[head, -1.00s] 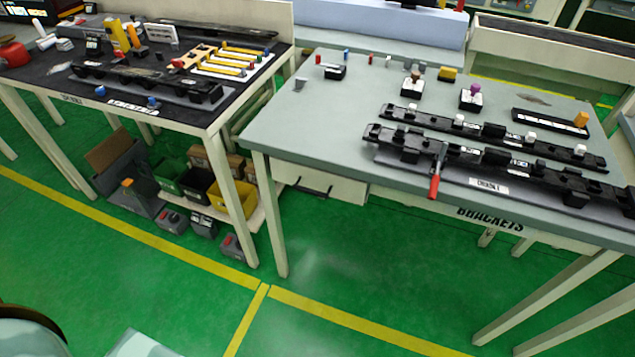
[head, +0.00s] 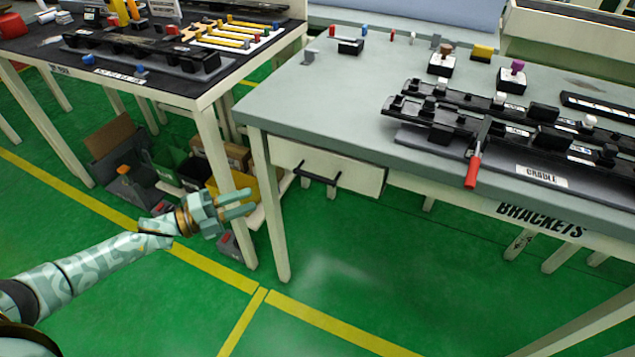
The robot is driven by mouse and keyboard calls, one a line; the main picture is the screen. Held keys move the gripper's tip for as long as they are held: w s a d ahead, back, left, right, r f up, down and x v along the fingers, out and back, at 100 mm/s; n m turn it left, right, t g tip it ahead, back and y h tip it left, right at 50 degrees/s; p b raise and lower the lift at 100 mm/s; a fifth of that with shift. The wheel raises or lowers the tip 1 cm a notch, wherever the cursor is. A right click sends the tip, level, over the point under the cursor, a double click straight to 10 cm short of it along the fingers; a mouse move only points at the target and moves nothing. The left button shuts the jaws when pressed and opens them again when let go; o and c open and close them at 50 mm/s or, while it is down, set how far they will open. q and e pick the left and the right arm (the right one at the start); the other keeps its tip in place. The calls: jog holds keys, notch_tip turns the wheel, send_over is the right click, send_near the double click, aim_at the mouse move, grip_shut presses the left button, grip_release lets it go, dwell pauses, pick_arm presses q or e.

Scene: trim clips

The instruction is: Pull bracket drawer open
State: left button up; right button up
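The bracket drawer (head: 352,174) is a pale box front under the left end of the grey workbench (head: 330,105). It looks shut. Its black bar handle (head: 316,174) sits on the front face. My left gripper (head: 243,203) is at the left of the head view, left of and a little lower in the picture than the handle, apart from it. Its two fingers point right with a gap between them, and nothing is held. The "BRACKETS" label (head: 540,218) is on the bench's front edge. My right gripper is not in view.
The bench leg (head: 270,220) stands between my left gripper and the area below the drawer. A red-handled tool (head: 473,170) juts over the bench edge. Bins (head: 170,160) sit under the dark table at left. Green floor before the drawer is clear.

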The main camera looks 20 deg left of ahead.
aim_at(313, 177)
pick_arm(q)
jog(key=w+d+r+m, duration=0.1)
jog(key=w+d, duration=0.2)
jog(key=d, duration=0.1)
jog(key=w+d+r+m+h+b, duration=0.1)
jog(key=w+d+r, duration=0.1)
jog(key=w+d, duration=0.1)
jog(key=w+d+r+h+b, duration=0.1)
jog(key=w+d, duration=0.2)
jog(key=d, duration=0.2)
jog(key=shift+w+d+r+m, duration=0.25)
jog(key=shift+d+r+m, duration=0.05)
jog(key=shift+d+m, duration=0.1)
jog(key=shift+w+d, duration=0.2)
jog(key=shift+r, duration=0.1)
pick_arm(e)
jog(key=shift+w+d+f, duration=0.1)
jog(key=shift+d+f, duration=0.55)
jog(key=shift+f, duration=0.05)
pick_arm(q)
grip_shut()
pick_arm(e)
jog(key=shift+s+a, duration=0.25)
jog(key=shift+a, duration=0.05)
